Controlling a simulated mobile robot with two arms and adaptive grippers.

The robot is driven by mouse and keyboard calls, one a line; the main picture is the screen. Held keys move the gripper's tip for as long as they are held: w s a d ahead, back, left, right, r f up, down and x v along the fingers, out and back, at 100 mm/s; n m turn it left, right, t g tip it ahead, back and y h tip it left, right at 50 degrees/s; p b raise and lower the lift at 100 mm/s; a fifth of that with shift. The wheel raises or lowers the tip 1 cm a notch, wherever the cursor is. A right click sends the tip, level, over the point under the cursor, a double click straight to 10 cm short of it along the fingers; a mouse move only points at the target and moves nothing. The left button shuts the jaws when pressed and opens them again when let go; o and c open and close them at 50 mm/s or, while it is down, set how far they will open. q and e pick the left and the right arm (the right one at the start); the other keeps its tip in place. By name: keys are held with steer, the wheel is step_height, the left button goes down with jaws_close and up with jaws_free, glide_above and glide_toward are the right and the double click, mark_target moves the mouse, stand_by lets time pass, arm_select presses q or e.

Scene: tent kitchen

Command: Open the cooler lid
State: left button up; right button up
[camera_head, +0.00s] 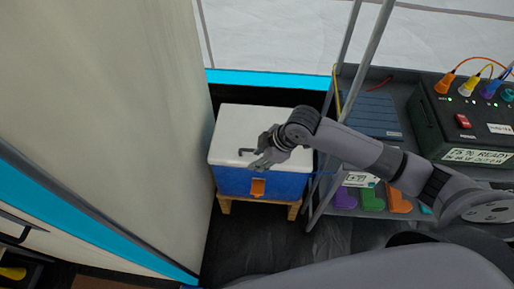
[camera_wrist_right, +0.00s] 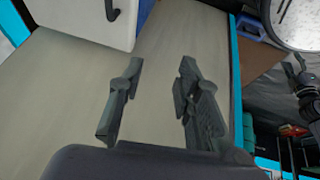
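The cooler stands low on a wooden stand, with a white lid (camera_head: 262,117), a blue body (camera_head: 290,185) and an orange latch (camera_head: 258,187) at its front. The lid lies flat and closed. My right gripper (camera_head: 252,157) is over the front part of the lid in the head view; I cannot tell whether it touches. In the right wrist view its two fingers (camera_wrist_right: 160,75) are apart with nothing between them. A dark hook-like piece shows by the gripper, and I cannot tell whether it belongs to the lid.
A tall beige panel (camera_head: 120,100) rises close on the cooler's left. Dark floor (camera_head: 245,245) is clear before the cooler.

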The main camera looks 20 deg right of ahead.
steer(key=w+d+r, duration=0.2)
steer(key=w+d, duration=0.4)
steer(key=d, duration=0.2)
steer(key=shift+h, duration=0.4)
steer(key=x, duration=0.5)
steer(key=b+x, duration=0.1)
steer(key=x, duration=1.1)
steer(key=shift+w+r+b, duration=0.1)
steer(key=shift+w+b, duration=0.25)
steer(key=shift+w, duration=0.05)
steer(key=shift+c, duration=0.2)
jaws_close()
